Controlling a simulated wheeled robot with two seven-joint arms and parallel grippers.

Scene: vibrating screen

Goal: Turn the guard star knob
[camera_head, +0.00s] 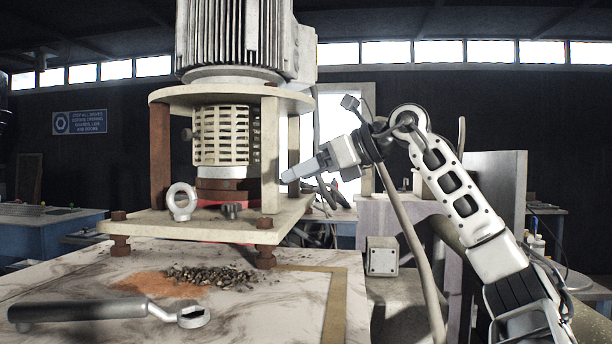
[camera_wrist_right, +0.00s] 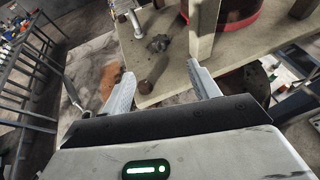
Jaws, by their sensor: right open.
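The perforated guard (camera_head: 222,135) stands around the shaft under the motor, between the two plates. A small dark round knob (camera_head: 187,134) shows at its left side. A dark, lobed, star-like piece (camera_head: 231,210) sits on the lower plate, and it also shows in the right wrist view (camera_wrist_right: 158,43). I cannot tell for certain which one is the guard star knob. My right gripper (camera_head: 287,177) is beside the right post, right of the guard. In the right wrist view its fingers (camera_wrist_right: 164,84) are apart with nothing between them. My left gripper is not seen.
The lower plate (camera_head: 140,222) rests on bolts above a marbled table (camera_head: 300,300). A steel eyebolt (camera_head: 182,201) stands on the plate. Dark gravel (camera_head: 212,276) and a large wrench (camera_head: 110,311) lie on the table. The right post (camera_head: 269,155) stands between gripper and guard.

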